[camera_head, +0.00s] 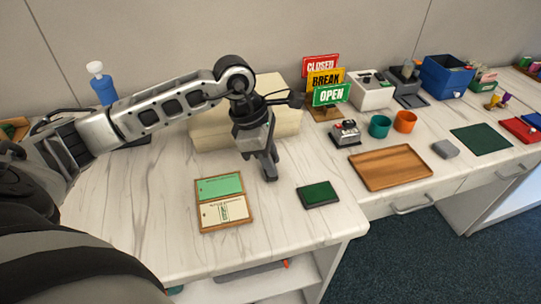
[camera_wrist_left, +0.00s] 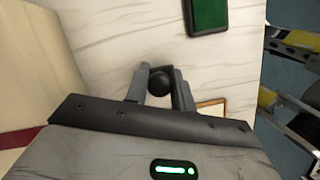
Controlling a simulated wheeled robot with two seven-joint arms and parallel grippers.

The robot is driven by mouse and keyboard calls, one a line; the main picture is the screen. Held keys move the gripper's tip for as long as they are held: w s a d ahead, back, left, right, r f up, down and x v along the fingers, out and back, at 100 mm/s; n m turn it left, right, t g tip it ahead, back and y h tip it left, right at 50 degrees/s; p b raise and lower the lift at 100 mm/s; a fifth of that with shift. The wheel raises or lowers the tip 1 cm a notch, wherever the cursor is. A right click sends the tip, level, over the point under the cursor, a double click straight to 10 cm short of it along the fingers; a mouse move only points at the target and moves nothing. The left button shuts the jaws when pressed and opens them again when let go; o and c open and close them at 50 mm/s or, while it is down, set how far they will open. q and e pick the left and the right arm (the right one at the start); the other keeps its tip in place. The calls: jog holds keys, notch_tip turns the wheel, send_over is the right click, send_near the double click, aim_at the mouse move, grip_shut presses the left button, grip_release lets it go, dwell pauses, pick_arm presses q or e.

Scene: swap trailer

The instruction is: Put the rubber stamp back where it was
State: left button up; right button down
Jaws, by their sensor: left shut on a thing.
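My left gripper (camera_head: 266,168) is above the counter and points down, behind the wooden card tray and to the left of the green stamp pad. It is shut on the rubber stamp, whose round black knob (camera_wrist_left: 160,82) shows between the fingers in the left wrist view. The fingers hide most of the stamp in the head view, and I cannot tell whether its base touches the counter. The stamp pad (camera_head: 318,194) lies flat with a dark frame. The card tray (camera_head: 201,224) holds a green card (camera_head: 220,185) and a cream card (camera_head: 213,216) with a green mark.
A cream box-like stack (camera_head: 205,130) stands behind my gripper. Sign cards (camera_head: 330,95), a small stamp-like device (camera_head: 346,133), two cups and an empty wooden tray (camera_head: 390,167) are to the right. The counter's front edge is near the stamp pad.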

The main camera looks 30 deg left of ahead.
pick_arm(q)
jog(key=shift+f, duration=0.15)
jog(key=o, duration=0.4)
jog(key=shift+f, duration=0.1)
jog(key=o, duration=0.4)
jog(key=shift+a+r, duration=0.1)
jog(key=shift+r, duration=0.45)
jog(key=v, duration=1.1)
jog(key=shift+r+b, duration=0.2)
jog(key=shift+b, duration=0.2)
jog(key=shift+s+a, duration=0.1)
jog(key=shift+s, duration=0.05)
